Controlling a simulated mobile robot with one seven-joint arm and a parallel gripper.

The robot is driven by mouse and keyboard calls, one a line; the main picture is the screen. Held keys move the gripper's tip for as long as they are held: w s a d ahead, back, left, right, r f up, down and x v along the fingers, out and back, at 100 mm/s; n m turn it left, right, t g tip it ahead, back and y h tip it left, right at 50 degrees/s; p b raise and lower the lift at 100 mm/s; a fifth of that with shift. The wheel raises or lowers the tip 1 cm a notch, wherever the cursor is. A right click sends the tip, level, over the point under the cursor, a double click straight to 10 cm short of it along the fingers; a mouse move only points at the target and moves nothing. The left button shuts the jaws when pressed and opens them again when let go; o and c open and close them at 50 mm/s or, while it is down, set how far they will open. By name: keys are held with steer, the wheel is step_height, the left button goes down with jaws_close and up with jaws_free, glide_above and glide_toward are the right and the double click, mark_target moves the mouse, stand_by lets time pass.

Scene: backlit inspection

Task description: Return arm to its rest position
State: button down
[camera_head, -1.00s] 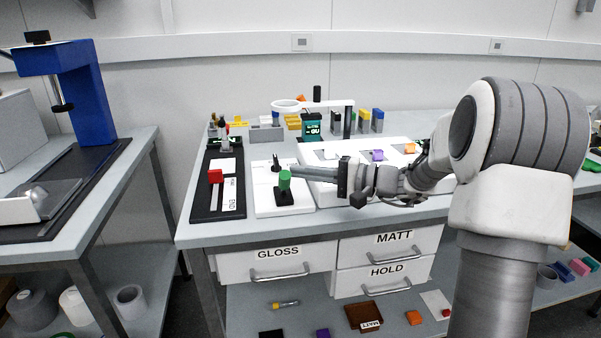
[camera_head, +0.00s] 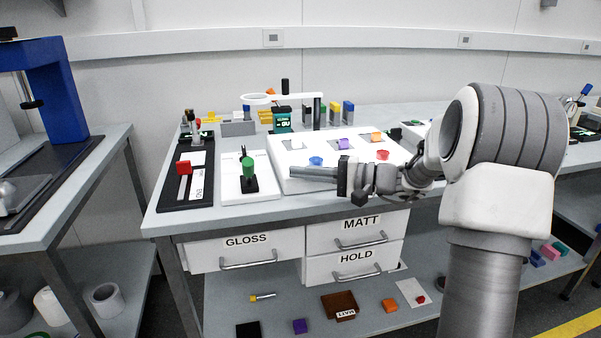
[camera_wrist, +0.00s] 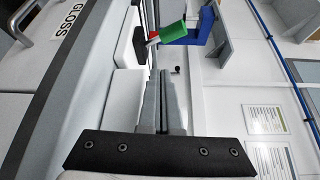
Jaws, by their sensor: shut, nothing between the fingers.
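My gripper (camera_head: 297,172) reaches left from my arm, low over the front of the bench top. In the head view it looks close to the front edge of the white light panel. Its two fingers also show in the wrist view (camera_wrist: 164,88), lying together with nothing between them. The green-topped piece (camera_head: 249,168) stands on a dark base on a white board, to the left of my fingertips and apart from them. It also shows in the wrist view (camera_wrist: 172,32) beyond the fingertips.
The white panel (camera_head: 290,185) carries blue, purple, orange and red pieces. A black board with a red block (camera_head: 184,167) lies at the left. Drawers labelled GLOSS (camera_head: 246,250), MATT (camera_head: 356,232) and HOLD (camera_head: 356,266) are shut. A blue press (camera_head: 57,95) stands on the left bench.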

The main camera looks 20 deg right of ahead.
steer(key=shift+s+a, duration=0.1)
steer(key=shift+a, duration=0.2)
steer(key=s+a+n+g+h, duration=0.5)
steer(key=s+a, duration=0.4)
steer(key=s, duration=0.4)
steer(key=s+d+f+n+t+h, duration=0.1)
steer(key=s+d+h, duration=0.3)
steer(key=s, duration=0.5)
steer(key=s+d+f+n+t+h, duration=0.1)
steer(key=s+d+f+h, duration=0.1)
steer(key=s+h, duration=0.55)
step_height(320, 180, up, 27)
steer(key=s+y+p, duration=0.1)
steer(key=p, duration=2.5)
steer(key=shift+s+d+f, duration=0.15)
steer(key=shift+s+d, duration=0.05)
